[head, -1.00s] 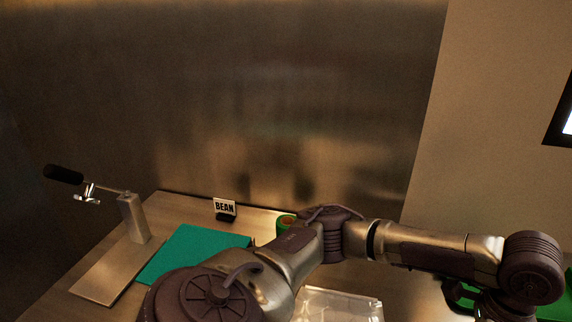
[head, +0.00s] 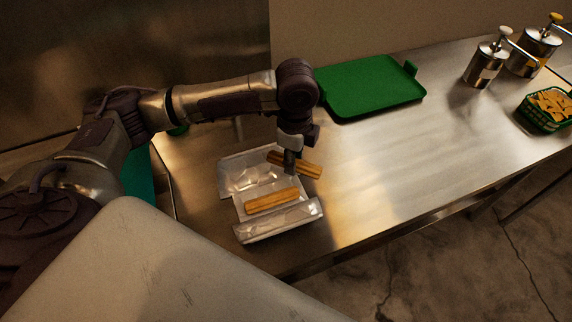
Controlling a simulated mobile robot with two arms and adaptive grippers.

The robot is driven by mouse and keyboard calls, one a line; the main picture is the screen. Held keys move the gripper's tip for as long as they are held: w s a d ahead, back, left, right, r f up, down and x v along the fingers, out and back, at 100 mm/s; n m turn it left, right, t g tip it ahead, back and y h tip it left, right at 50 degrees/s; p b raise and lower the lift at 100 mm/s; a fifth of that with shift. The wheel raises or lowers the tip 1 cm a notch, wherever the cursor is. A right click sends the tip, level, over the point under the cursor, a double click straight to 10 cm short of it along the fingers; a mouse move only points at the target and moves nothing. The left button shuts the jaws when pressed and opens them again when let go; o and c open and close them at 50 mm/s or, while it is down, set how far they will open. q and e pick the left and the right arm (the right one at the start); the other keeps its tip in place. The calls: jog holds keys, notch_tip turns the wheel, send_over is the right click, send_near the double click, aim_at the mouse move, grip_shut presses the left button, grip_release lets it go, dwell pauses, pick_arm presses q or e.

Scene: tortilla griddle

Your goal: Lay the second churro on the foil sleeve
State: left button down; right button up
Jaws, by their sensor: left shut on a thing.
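The foil sleeve (head: 245,220) lies open on the steel counter, with raised flaps at its far and near sides. One churro (head: 271,201) lies in it, toward the near flap. My left gripper (head: 290,166) is shut on the second churro (head: 308,168), at the sleeve's far right edge. This churro is tilted from upper left to lower right, and its right part reaches past the sleeve. I cannot tell whether it touches the foil. The gripper hides part of it. My right gripper is not in view.
A green tray (head: 370,92) lies at the back of the counter. Two metal pump dispensers (head: 486,66) and a green basket of chips (head: 548,106) stand at the right. The counter between the sleeve and the basket is clear. Its front edge runs along the floor side.

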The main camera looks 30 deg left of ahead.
aim_at(288, 179)
pick_arm(q)
jog(key=shift+s+a+f, duration=0.3)
jog(key=shift+a+f, duration=0.15)
jog(key=shift+a, duration=0.05)
notch_tip(288, 179, down, 3)
jog(key=shift+f+p, duration=0.15)
jog(key=shift+p, duration=0.3)
jog(key=shift+f, duration=0.35)
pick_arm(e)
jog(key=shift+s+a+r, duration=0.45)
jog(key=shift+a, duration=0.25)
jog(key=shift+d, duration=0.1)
pick_arm(q)
jog(key=shift+f, duration=0.1)
jog(key=c, duration=1.2)
grip_release()
jog(key=shift+o, duration=0.2)
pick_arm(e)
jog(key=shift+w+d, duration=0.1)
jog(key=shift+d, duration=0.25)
